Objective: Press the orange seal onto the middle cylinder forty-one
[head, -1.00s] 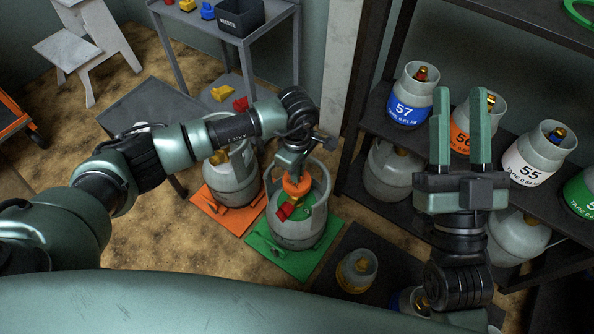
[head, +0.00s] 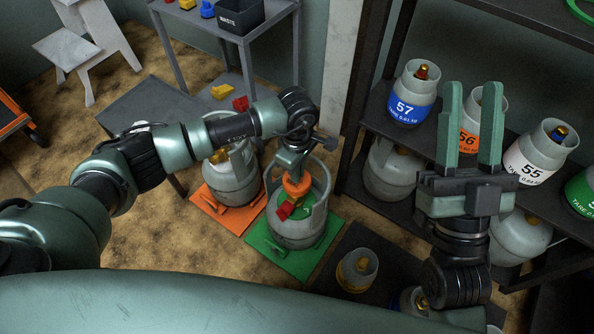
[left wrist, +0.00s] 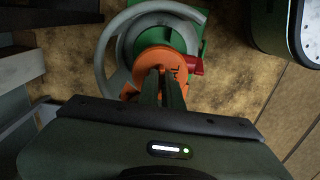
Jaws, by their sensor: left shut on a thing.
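A grey gas cylinder (head: 287,233) with a ring collar stands on a green mat (head: 265,256); no number on it is readable. My left gripper (head: 296,180) points down inside the collar and is shut on the orange seal (head: 298,189). The seal sits over the cylinder's valve area, beside a red part (head: 286,208). In the left wrist view the seal (left wrist: 153,62) is round and lies between the fingers, within the collar (left wrist: 103,67). Whether it touches the valve is hidden. My right gripper (head: 472,95) is open and empty in front of the shelf.
Another grey cylinder (head: 232,178) stands on an orange mat (head: 238,218) to the left. A dark shelf at right holds small cylinders, including 57 (head: 412,88) and 55 (head: 538,150). A small cylinder (head: 357,270) stands on a dark mat. A table with a waste bin (head: 240,14) is behind.

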